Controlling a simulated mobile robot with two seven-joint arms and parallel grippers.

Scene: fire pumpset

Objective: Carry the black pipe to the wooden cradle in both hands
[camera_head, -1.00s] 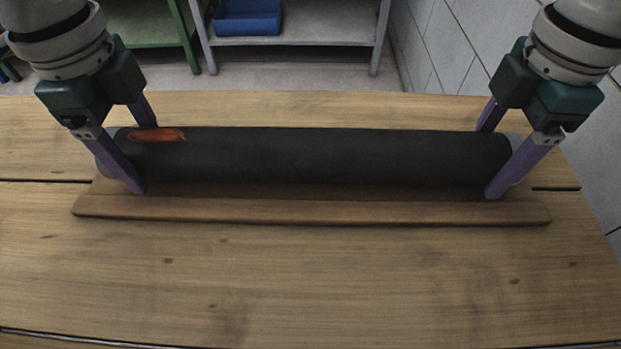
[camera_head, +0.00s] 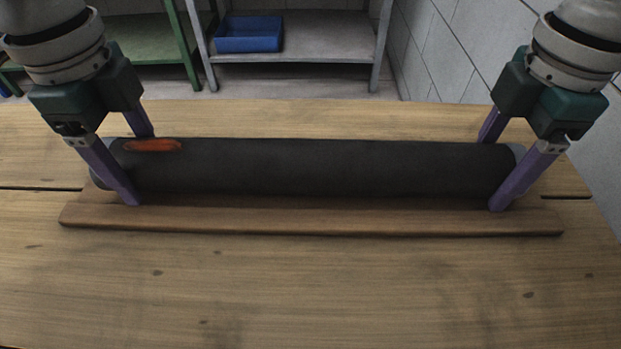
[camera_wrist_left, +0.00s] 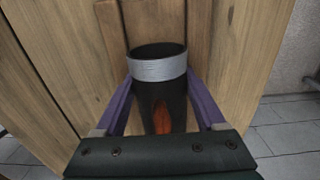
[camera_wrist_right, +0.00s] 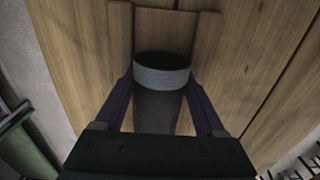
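The black pipe (camera_head: 320,167) lies level from left to right. It has a grey band at each end and an orange mark (camera_head: 152,145) near its left end. The wooden cradle (camera_head: 320,219) is directly below it on the table; whether the pipe touches it cannot be told. My left gripper (camera_head: 140,168) straddles the pipe's left end, its purple fingers against both sides; the pipe (camera_wrist_left: 160,95) shows between them in the left wrist view. My right gripper (camera_head: 495,172) holds the right end likewise; the pipe (camera_wrist_right: 160,100) shows between its fingers in the right wrist view.
The wooden table (camera_head: 320,290) is clear in front of the cradle. Behind it stand a grey shelf (camera_head: 330,40) with a blue bin (camera_head: 250,35) and a green shelf (camera_head: 150,40). A tiled wall (camera_head: 450,45) is at the back right.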

